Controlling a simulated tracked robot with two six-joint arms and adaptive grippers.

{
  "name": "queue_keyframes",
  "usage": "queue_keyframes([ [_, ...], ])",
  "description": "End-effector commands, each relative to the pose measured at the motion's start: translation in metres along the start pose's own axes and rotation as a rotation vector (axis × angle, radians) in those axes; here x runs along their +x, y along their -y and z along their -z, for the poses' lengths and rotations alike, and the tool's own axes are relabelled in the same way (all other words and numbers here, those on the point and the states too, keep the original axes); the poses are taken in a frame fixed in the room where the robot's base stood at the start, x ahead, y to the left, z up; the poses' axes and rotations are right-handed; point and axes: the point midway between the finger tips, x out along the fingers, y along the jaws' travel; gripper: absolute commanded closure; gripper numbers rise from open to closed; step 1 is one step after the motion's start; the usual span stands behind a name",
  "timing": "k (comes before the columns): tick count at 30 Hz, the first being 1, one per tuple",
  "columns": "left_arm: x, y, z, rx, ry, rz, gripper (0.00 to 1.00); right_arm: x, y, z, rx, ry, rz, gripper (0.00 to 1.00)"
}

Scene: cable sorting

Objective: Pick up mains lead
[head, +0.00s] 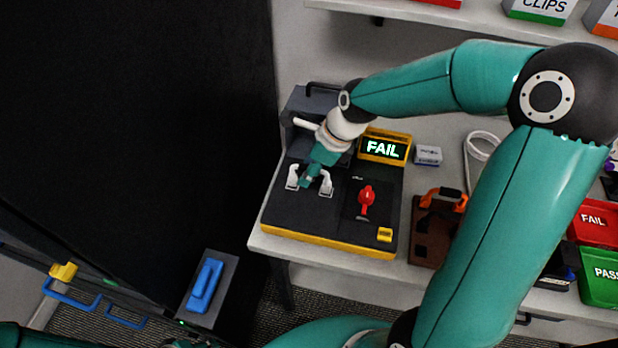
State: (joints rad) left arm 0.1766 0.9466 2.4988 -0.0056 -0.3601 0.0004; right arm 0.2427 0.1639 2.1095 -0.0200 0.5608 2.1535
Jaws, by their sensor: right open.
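My right gripper (309,182) is over the left part of the black and yellow tester (325,240), its two pale fingers apart. I see no lead between the fingers. A white looped cable (470,152) lies on the bench to the right of the tester, partly hidden behind my right arm. I cannot tell whether it is the mains lead. The tester's display (384,148) reads FAIL, and a red knob (366,199) sits on its top. My left gripper does not show.
A small grey box (428,155) stands right of the display. A brown block with an orange clamp (430,240) lies right of the tester. A red FAIL bin (592,222) and a green PASS bin (602,278) are at the right. A shelf (400,10) runs above.

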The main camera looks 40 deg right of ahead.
Motion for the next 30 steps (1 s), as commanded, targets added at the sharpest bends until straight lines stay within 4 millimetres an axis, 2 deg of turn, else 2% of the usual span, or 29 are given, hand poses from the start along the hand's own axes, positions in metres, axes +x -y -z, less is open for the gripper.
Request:
queue_keyframes([
  [1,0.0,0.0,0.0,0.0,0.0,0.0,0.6,0.0,0.0,0.0,0.0,0.0,0.0,0.54],
  [9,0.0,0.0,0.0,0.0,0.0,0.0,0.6,0.0,0.0,0.0,0.0,0.0,0.0,0.99],
  [23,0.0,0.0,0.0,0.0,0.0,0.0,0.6,-0.003,0.0,-0.001,0.0,0.001,0.001,1.0],
  [30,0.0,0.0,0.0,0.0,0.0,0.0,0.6,-0.02,0.001,-0.008,0.0,0.003,0.004,1.0],
])
